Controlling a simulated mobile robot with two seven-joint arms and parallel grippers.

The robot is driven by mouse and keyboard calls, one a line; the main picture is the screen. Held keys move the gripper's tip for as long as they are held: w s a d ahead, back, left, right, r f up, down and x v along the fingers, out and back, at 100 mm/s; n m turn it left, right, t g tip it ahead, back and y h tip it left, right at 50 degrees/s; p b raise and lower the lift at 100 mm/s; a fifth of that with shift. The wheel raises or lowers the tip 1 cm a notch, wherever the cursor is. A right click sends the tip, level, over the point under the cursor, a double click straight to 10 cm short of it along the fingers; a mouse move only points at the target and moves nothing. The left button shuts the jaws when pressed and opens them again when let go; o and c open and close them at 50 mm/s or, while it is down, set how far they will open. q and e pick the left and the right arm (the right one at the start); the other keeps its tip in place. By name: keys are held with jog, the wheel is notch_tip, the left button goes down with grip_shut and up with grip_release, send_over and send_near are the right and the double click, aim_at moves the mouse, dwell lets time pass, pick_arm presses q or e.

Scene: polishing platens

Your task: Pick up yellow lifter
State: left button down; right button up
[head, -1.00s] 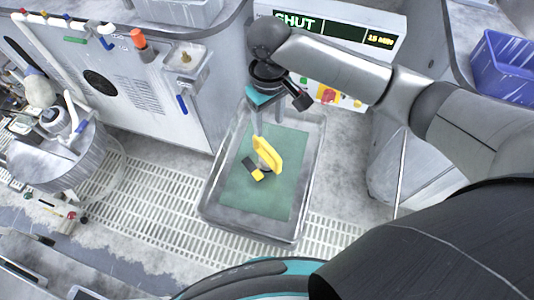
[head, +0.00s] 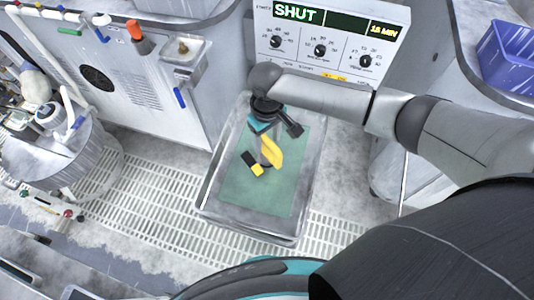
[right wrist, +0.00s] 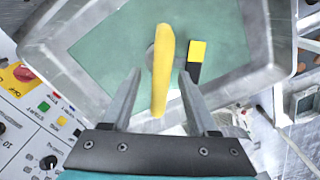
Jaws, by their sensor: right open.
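The yellow lifter (head: 271,151) stands on the green mat (head: 250,196) in a grey metal tray (head: 222,221). A round grey base shows beside it in the right wrist view, where the lifter (right wrist: 162,72) is an upright-looking yellow bar. My right gripper (head: 265,158) reaches down over the tray at the lifter. In the right wrist view my right gripper (right wrist: 160,88) is open, with one finger on each side of the lifter's near part and gaps on both sides. My left gripper is not in view.
A small black and yellow block (head: 252,163) lies on the mat close to the lifter. The tray's raised walls surround them. A control panel (head: 325,40) reading SHUT stands behind. A blue crate (head: 508,58) is at the far right.

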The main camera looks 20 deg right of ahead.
jog(key=shift+c, duration=0.2)
grip_shut()
dwell(1.1)
jog(key=shift+w+r, duration=0.15)
